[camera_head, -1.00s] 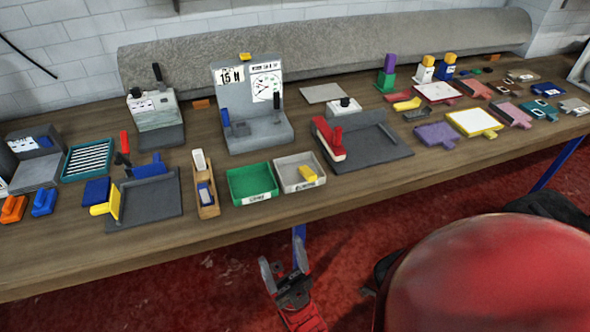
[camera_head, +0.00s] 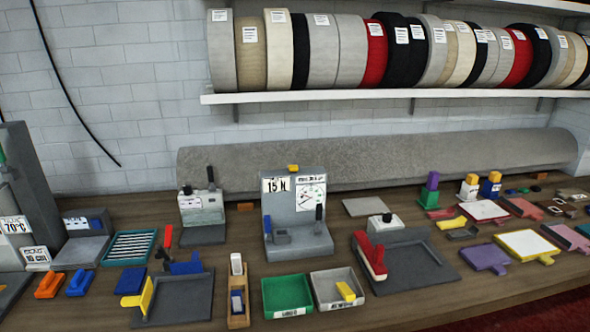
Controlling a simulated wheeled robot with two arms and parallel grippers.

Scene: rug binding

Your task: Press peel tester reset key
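The peel tester (camera_head: 294,208) is a grey upright unit with a "15 N" label and a round dial gauge. It stands at the middle of the workbench. A small yellow key (camera_head: 293,168) sits on its top edge, which may be the reset key. A blue part (camera_head: 267,224) stands at its left side and a black lever (camera_head: 319,213) at its right. Neither of my grippers is in view.
A green tray (camera_head: 287,295) and a grey tray (camera_head: 340,289) stand in front of the tester. A red-handled tool on a dark board (camera_head: 418,263) lies to the right. A grey roll (camera_head: 400,160) lies behind, under a shelf (camera_head: 400,93) of tape rolls.

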